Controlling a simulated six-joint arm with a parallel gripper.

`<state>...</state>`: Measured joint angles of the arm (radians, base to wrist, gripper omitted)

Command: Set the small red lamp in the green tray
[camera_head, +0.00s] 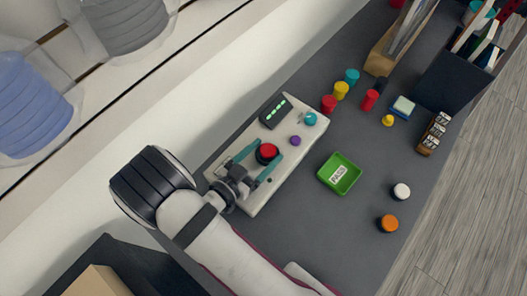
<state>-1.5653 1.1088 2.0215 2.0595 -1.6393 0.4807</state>
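A small red dome with a dark base, which looks like the red lamp (267,152), sits on the pale panel (258,198). My gripper (268,150) is over the panel with its two teal fingers spread, one on each side of the red lamp. The fingers look open; I cannot tell whether either one touches the lamp. The green tray (351,161) lies on the dark grey table to the right of the panel. It has a white label reading PASS and is otherwise empty.
The panel also carries a green-lit display (275,111), a purple knob (295,141) and a teal knob (310,119). Red (329,104), yellow (341,90) and teal (351,76) cylinders stand behind. White (401,190) and orange (388,223) discs lie right of the tray.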

